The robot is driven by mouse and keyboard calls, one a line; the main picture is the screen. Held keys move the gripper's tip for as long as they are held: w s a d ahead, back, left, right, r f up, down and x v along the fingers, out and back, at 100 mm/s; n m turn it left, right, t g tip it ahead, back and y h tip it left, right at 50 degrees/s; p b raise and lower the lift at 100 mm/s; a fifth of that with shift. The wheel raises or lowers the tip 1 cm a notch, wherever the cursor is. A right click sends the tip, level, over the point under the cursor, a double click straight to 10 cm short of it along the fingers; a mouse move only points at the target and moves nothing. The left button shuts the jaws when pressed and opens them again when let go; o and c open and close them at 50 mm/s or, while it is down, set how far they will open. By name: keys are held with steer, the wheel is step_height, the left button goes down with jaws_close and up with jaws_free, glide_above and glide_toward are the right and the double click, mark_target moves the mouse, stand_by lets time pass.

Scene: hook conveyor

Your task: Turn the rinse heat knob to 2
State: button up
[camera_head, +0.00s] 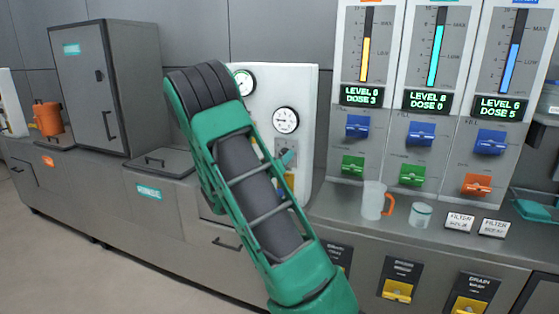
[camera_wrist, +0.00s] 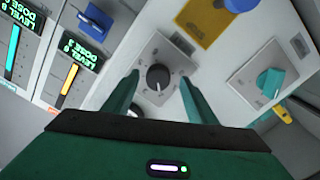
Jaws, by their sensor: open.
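In the wrist view a round black knob (camera_wrist: 158,76) sits on a square grey plate (camera_wrist: 178,58) with small marks around it. Its pale pointer line points toward the bottom of the picture; the marks are too small to read. My gripper (camera_wrist: 160,82) is open, with one teal finger on each side of the knob and gaps between them and it. Whether this is the rinse heat knob cannot be read. In the head view my arm hides most of the white panel (camera_head: 306,90), and the black knob cannot be made out there.
A teal knob (camera_wrist: 269,82) on another grey plate and a yellow plate (camera_wrist: 208,22) are close by. Gauges (camera_head: 286,120) are on the panel. Dispensers with blue levers (camera_head: 421,133) stand to the right. A clear jug (camera_head: 373,201) and a small cup (camera_head: 421,215) stand on the counter.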

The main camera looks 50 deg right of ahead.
steer(key=v, duration=0.8)
steer(key=shift+a, duration=0.3)
steer(key=shift+s, duration=0.1)
steer(key=s+f+m+g+y, duration=0.2)
steer(key=s+f+g+y, duration=0.15)
steer(key=s, duration=0.55)
steer(key=s+f+m+g+y, duration=0.2)
steer(key=s+f+g+y, duration=0.15)
steer(key=s, duration=0.45)
steer(key=s+a+n+y, duration=0.2)
steer(key=s+a+y, duration=0.3)
steer(key=a, duration=0.5)
steer(key=s+a+r+n+y, duration=0.1)
steer(key=s+a+n+y, duration=0.2)
steer(key=s+a, duration=0.7)
steer(key=shift+s+a+y, duration=0.25)
steer(key=shift+s+y, duration=0.05)
steer(key=shift+y, duration=0.6)
steer(key=shift+r, duration=0.15)
